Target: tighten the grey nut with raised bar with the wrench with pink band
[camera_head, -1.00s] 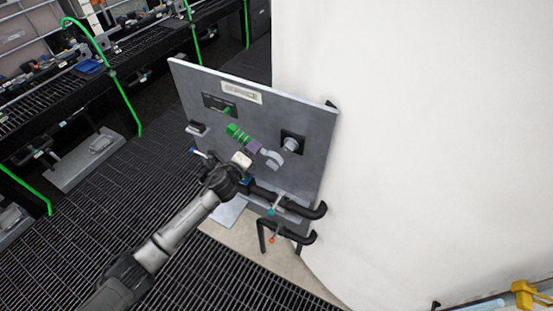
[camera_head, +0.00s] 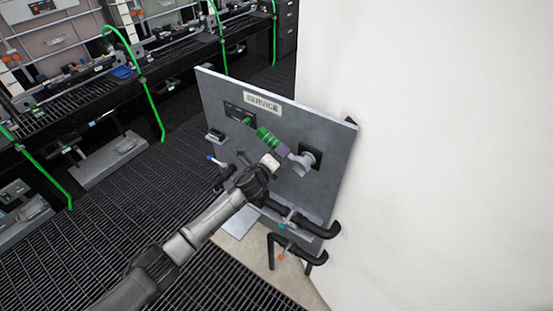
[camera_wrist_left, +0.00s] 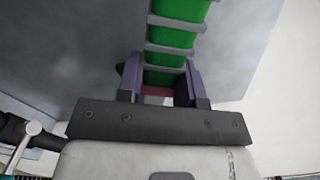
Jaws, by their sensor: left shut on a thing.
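My left gripper (camera_head: 283,149) is shut on the wrench's green handle (camera_head: 266,136), in front of the grey service panel. In the left wrist view the purple fingers (camera_wrist_left: 160,85) close around it, and a pink band (camera_wrist_left: 157,92) shows between them. Grey ribs cross the green handle (camera_wrist_left: 178,40). The wrench's grey head (camera_head: 301,163) is at the grey nut (camera_head: 311,154) on its black square plate at the panel's right. The head overlaps the nut in view; whether it is seated is unclear. The raised bar cannot be made out. My right gripper is out of view.
The panel (camera_head: 232,92) carries a SERVICE sign (camera_head: 262,103) and a black fitting with a green part (camera_head: 240,114). Black pipes (camera_head: 318,228) with teal and orange handles stand below. A large white curved surface (camera_head: 440,150) borders the panel's right. Open grating floor (camera_head: 90,220) lies to the left.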

